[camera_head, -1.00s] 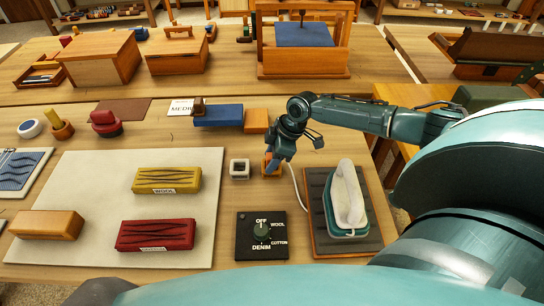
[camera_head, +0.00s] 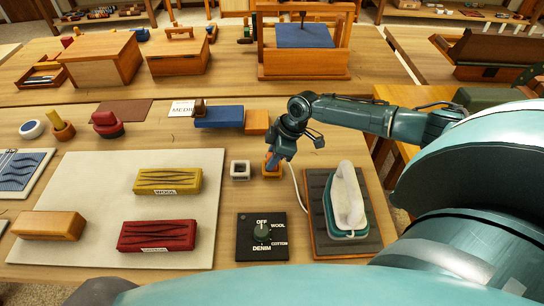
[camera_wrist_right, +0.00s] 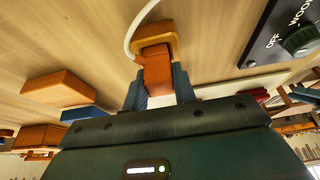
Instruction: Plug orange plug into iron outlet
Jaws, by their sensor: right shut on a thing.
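The orange plug (camera_head: 271,167) stands on the wooden table, with a white cord running from it toward the iron. My right gripper (camera_head: 272,162) points down and is shut on the plug; in the right wrist view the plug's orange upright part (camera_wrist_right: 157,72) is between the fingers, above a wider orange base (camera_wrist_right: 156,38). A small white square block with a dark opening, which looks like the iron outlet (camera_head: 240,170), sits just left of the plug, apart from it. I cannot make it out in the right wrist view. The teal iron (camera_head: 346,203) rests on its pad. My left gripper is not in view.
The black dial panel (camera_head: 262,249) is in front of the outlet. A pale mat (camera_head: 100,180) with yellow, red and orange blocks lies to the left. Blue (camera_head: 218,116) and orange (camera_head: 256,122) blocks stand behind. Bare table surrounds the outlet.

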